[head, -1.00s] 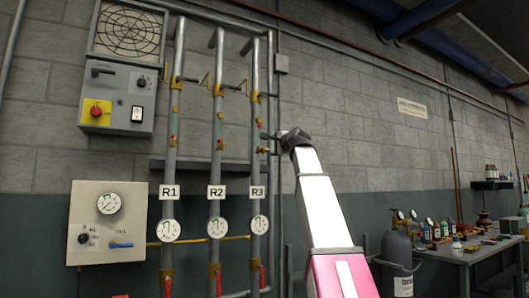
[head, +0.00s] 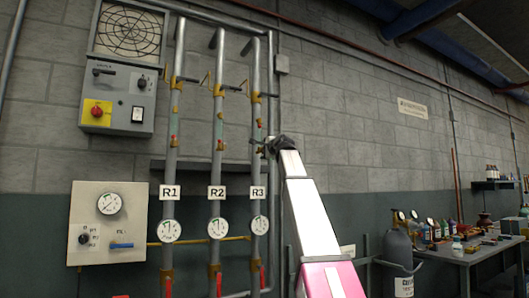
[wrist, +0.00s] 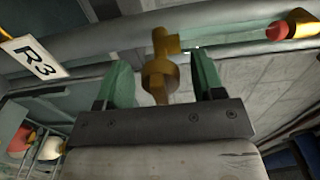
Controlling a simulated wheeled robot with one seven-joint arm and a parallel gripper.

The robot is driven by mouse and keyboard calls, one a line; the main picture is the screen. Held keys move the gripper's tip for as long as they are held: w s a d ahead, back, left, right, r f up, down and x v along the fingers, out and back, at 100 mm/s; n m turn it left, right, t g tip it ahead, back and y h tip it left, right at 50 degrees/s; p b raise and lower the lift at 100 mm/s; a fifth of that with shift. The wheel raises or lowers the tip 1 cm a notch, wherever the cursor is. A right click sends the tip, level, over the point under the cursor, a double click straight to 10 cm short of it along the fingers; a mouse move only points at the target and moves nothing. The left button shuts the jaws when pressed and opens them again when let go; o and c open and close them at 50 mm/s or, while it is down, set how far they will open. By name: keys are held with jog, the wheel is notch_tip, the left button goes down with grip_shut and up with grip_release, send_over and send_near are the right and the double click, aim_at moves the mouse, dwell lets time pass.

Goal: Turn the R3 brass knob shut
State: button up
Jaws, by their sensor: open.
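The brass R3 knob (wrist: 160,78) shows in the wrist view, on a short brass stem from the grey R3 pipe (wrist: 100,48). My gripper (wrist: 164,80) is open, with one green finger on each side of the knob. Gaps show between the knob and both fingers, so neither finger visibly touches it. In the head view my gripper (head: 272,144) is at the right side of the R3 pipe (head: 256,110), above the R3 label (head: 258,192). The knob is hard to make out there, largely hidden by my gripper.
Pipes R1 (head: 175,115) and R2 (head: 218,115) stand left of R3, with gauges and red-handled valves below. A thin vertical pipe (head: 278,220) runs close to the right of R3. A cluttered workbench (head: 470,255) and a grey cylinder (head: 398,255) are at right.

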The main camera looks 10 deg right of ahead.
jog(key=c, duration=0.9)
jog(key=shift+n, duration=0.4)
jog(key=n, duration=1.7)
